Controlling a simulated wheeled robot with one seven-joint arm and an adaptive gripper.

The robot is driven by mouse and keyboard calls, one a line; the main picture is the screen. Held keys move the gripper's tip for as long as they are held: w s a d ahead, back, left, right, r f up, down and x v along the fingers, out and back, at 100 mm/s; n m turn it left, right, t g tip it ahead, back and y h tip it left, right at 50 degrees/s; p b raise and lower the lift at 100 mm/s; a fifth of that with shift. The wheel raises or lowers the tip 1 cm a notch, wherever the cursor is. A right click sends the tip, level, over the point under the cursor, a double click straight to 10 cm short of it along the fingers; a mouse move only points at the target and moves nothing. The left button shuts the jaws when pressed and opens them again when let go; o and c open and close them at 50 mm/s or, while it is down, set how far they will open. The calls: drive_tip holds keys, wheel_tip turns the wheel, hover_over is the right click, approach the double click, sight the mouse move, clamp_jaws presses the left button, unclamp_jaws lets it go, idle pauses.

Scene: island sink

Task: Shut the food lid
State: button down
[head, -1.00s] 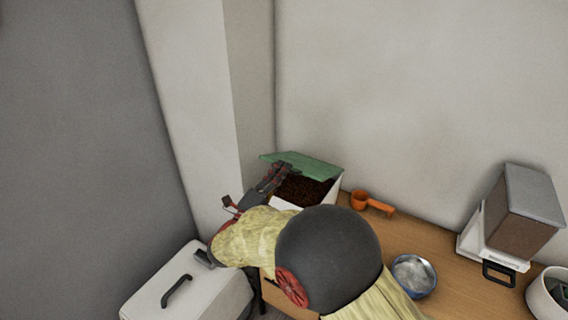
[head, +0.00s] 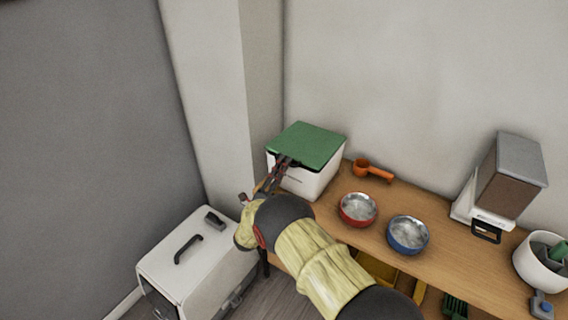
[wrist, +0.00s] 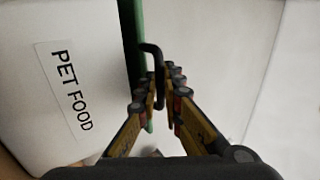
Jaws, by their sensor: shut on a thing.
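The white pet food box (head: 318,182) stands at the back left of the wooden table. Its green lid (head: 312,143) lies flat over the top, and no food shows. In the wrist view the box (wrist: 60,90) carries a "PET FOOD" label, and the lid (wrist: 139,22) shows edge-on. A dark bent handle (wrist: 153,50) stands out from the lid's edge. My gripper (head: 283,163) is at the lid's front left edge. In the wrist view its fingers (wrist: 168,78) close around the handle; their exact contact is hard to see.
An orange scoop (head: 373,170), a red bowl (head: 357,209) and a blue bowl (head: 407,235) lie right of the box. A food dispenser (head: 510,175) and a white pot (head: 541,262) are farther right. A white carrier (head: 178,268) stands lower left. Walls rise close behind the box.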

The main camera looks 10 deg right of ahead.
drive_tip(key=shift+w+d+f, duration=0.15)
drive_tip(key=shift+d+f, duration=0.1)
drive_tip(key=shift+d, duration=0.05)
drive_tip(key=c, duration=2.2)
unclamp_jaws()
drive_tip(key=shift+w+d, duration=0.15)
drive_tip(key=shift+a+f, duration=0.2)
drive_tip(key=shift+a, duration=0.05)
drive_tip(key=v, duration=1.1)
drive_tip(key=shift+s+f, duration=0.25)
